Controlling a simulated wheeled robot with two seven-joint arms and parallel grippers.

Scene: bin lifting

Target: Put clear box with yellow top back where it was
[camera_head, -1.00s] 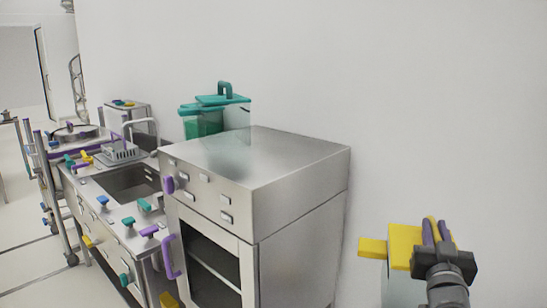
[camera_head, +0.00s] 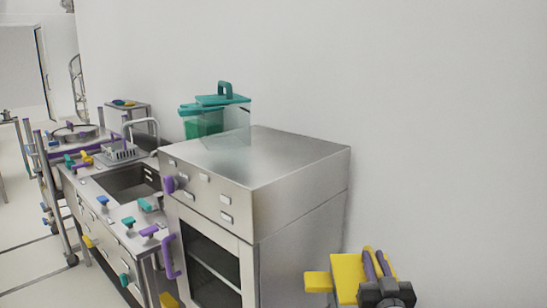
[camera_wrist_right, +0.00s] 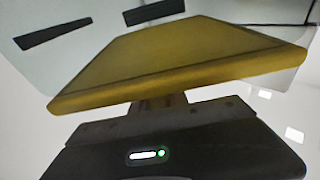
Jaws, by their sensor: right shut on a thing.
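The clear box's yellow top (camera_head: 347,277) shows at the bottom of the head view, right of the steel oven cabinet. The box's clear body is mostly cut off by the frame's lower edge. My right gripper (camera_head: 376,264) is shut on the box at its yellow top. In the right wrist view the yellow top (camera_wrist_right: 180,60) fills the middle, with the clear walls (camera_wrist_right: 85,45) beyond it. My left gripper is not in view.
A steel oven cabinet (camera_head: 300,230) stands in the centre. A clear box with a teal lid (camera_head: 222,99) is on its far side. A sink counter (camera_head: 95,180) with several coloured handles runs left. A bare white wall (camera_head: 440,130) is behind.

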